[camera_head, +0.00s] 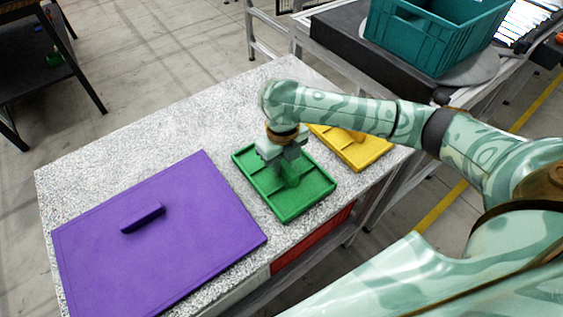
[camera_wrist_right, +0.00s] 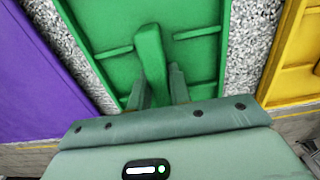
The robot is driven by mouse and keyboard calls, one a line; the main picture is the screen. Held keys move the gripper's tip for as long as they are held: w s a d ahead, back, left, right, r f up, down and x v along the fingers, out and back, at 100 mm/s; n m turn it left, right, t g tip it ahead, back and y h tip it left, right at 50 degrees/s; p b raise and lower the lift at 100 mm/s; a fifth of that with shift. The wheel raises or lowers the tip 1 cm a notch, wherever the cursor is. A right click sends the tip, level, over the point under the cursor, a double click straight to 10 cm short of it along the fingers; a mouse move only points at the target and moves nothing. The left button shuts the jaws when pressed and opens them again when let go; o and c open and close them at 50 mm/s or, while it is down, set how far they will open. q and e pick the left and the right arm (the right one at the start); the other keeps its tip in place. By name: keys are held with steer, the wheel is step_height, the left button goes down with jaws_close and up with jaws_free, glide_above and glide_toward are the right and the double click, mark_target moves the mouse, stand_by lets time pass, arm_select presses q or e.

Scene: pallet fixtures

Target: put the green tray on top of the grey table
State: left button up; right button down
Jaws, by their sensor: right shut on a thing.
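The green tray (camera_head: 256,182) has low walls, dividers and an upright central handle. It appears flat at the level of the speckled grey table (camera_head: 190,137), between a purple board and a yellow tray. I cannot tell whether it touches the tabletop. My right gripper (camera_head: 288,168) points down over the tray's middle and is shut on its handle. In the right wrist view the green handle (camera_wrist_right: 151,62) rises between the fingers (camera_wrist_right: 158,92), and speckled tabletop shows on both sides of the tray (camera_wrist_right: 93,22). My left gripper is not in view.
A purple board (camera_head: 185,235) with a handle lies left of the green tray. A yellow tray (camera_head: 372,153) lies close on its right, partly under my right arm. A teal crate (camera_head: 425,40) stands at the back right. The table's back left part is clear.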

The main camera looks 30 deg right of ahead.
mark_target(282, 161)
steer(key=shift+f, duration=0.1)
steer(key=c, duration=1.3)
jaws_free()
step_height(282, 161, up, 12)
steer(key=p, duration=0.5)
steer(key=shift+r+p, duration=0.2)
steer(key=shift+p, duration=0.2)
